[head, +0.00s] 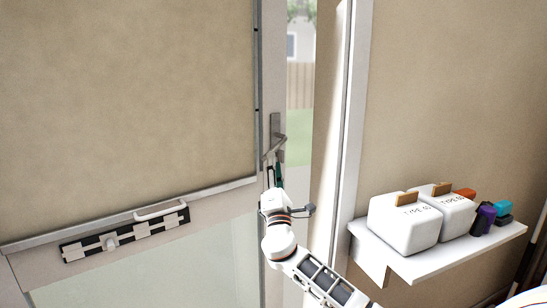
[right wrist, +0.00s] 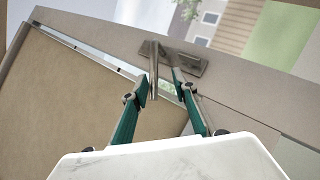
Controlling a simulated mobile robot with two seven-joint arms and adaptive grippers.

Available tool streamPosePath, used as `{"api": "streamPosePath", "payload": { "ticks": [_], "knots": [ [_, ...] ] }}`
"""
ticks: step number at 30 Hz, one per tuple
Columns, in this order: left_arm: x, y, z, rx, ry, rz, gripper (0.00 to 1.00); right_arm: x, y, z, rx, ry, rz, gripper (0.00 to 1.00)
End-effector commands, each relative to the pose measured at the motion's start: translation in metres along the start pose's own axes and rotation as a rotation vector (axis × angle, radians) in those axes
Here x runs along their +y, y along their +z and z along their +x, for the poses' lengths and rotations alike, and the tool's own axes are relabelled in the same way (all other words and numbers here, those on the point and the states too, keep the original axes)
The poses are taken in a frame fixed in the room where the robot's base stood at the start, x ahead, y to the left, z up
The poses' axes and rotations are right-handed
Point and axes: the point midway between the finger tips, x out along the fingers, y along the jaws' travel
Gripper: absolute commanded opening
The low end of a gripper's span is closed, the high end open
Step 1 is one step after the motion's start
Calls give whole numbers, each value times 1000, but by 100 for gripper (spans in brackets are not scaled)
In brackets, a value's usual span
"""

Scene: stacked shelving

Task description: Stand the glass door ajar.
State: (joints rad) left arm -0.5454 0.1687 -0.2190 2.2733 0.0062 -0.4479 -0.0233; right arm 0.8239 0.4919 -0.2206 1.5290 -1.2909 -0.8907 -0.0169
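The door (head: 274,60) has a grey stile, a tan upper panel and a glass lower pane (head: 180,275). A strip of outdoors shows just right of the stile in the head view. A metal lever handle (head: 274,147) sits on the stile; it also shows in the right wrist view (right wrist: 154,62) with its plate (right wrist: 187,60). My right gripper (head: 277,176) is at the handle. In the right wrist view its teal fingers (right wrist: 164,78) are apart, with the lever near the left fingertip; I cannot tell whether they touch. My left gripper is out of view.
A white shelf (head: 400,262) on the right wall holds two white canisters (head: 404,224) and small coloured items (head: 484,220). A rack (head: 125,236) with a white handle is on the left, across the door. A pale post (head: 354,100) stands right of the outdoor strip.

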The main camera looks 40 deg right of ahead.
Motion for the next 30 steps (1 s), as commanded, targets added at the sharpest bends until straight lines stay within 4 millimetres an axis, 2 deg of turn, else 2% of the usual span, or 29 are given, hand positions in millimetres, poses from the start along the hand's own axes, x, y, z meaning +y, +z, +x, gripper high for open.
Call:
{"api": "streamPosePath", "payload": {
  "ticks": [1,6,12,17,30],
  "knots": [
    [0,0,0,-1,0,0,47,-2,-2,-14,5,-4,2,28],
    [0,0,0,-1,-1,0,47,-1,-1,-45,3,-2,2,28],
    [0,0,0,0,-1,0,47,0,0,-67,0,0,1,28],
    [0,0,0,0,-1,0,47,1,0,-73,0,1,1,28],
    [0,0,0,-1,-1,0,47,1,0,-73,0,1,1,28]
  ]
}}
